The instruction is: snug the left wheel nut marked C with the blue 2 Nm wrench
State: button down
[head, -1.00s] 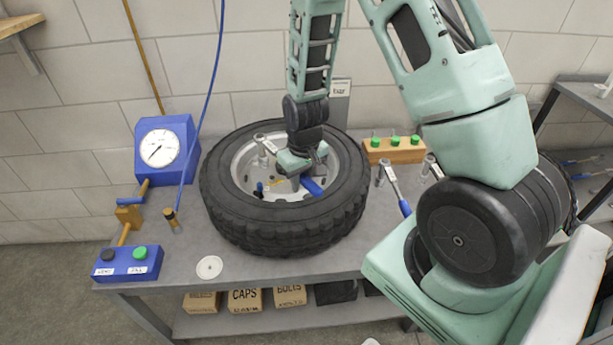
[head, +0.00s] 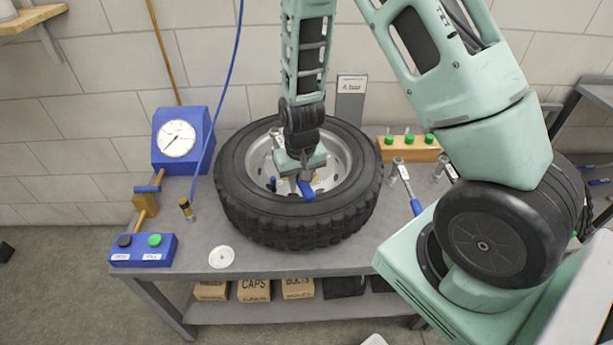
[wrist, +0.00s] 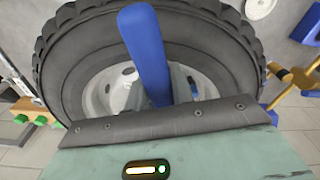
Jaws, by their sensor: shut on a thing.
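A tyre (head: 245,220) on a pale rim (head: 335,180) lies flat on the bench. My gripper (head: 302,178) is over the rim's middle, shut on the blue-handled wrench (head: 306,190). Its blue grip also shows in the wrist view (wrist: 147,50), rising past the jaw with the rim behind it. The wrench's head is hidden under my gripper and arm, so I cannot tell whether it sits on a nut. The mark C and the wheel nuts cannot be made out.
Another blue-handled wrench (head: 408,187) lies right of the tyre, before a wooden block with green caps (head: 410,149). A blue gauge box (head: 181,140) and a button box (head: 143,250) stand on the left. A white disc (head: 221,257) lies on clear bench in front.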

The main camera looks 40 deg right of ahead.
jog(key=shift+a, duration=0.2)
jog(key=shift+w+a+m+p, duration=0.3)
jog(key=shift+a+m+p, duration=0.15)
jog(key=shift+a, duration=0.3)
jog(key=shift+w+a+m+p, duration=0.25)
jog(key=shift+a+m+p, duration=0.1)
jog(key=shift+a+m, duration=0.3)
jog(key=shift+w+a+r+m+p, duration=0.15)
jog(key=shift+w+a+m+p, duration=0.25)
jog(key=shift+a+p, duration=0.35)
jog(key=shift+b, duration=0.3)
jog(key=shift+s+d+f+n+b, duration=0.2)
jog(key=shift+d+n+b, duration=0.1)
jog(key=shift+d, duration=0.2)
jog(key=shift+s+d+f+n+b, duration=0.1)
jog(key=shift+s+d+n+b, duration=0.15)
jog(key=shift+d, duration=0.25)
jog(key=shift+s+d+r+n, duration=0.15)
jog(key=shift+d+n, duration=0.2)
jog(key=shift+a, duration=0.15)
